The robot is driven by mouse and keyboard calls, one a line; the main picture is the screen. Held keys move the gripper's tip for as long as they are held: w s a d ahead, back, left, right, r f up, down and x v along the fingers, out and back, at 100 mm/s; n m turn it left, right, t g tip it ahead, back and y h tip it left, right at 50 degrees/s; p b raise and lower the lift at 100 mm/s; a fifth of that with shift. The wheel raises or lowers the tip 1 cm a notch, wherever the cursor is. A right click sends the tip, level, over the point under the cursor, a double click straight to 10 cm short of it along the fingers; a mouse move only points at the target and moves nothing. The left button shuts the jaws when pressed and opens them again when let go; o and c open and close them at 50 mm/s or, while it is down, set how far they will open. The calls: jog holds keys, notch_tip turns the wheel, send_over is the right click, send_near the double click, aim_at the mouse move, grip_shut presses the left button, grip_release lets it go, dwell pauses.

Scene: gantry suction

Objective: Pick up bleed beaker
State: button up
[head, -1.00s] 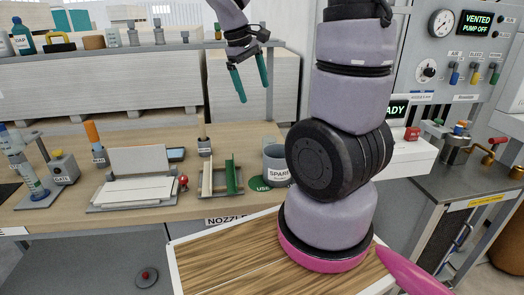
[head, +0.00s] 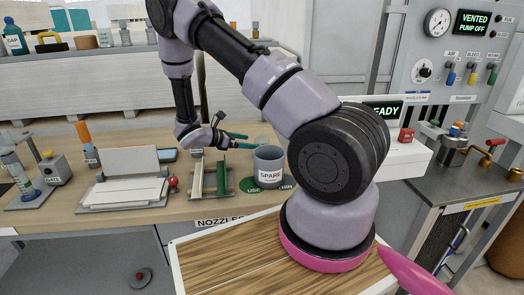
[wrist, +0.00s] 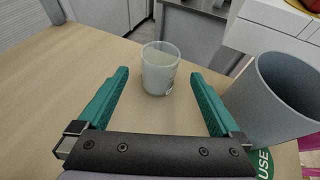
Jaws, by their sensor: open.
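A small clear beaker stands upright on the bench, and it shows in the wrist view (wrist: 159,66). Its label is not readable; it appears to be the bleed beaker. In the head view the clear beaker (head: 262,142) is partly hidden behind the grey SPARE cup (head: 269,163). My gripper (head: 250,141) is low over the bench with its green fingers pointing right toward the beaker. In the wrist view my gripper (wrist: 160,78) is open, and the beaker sits around the gap at the fingertips with space on both sides.
The SPARE cup also stands close to the right finger in the wrist view (wrist: 275,95). A green-and-cream rack (head: 211,180) stands in front of my gripper. A white tray device (head: 128,180) lies left. The bench is clear left of the beaker in the wrist view.

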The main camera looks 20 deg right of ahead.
jog(key=x, duration=1)
jog(key=c, duration=1.5)
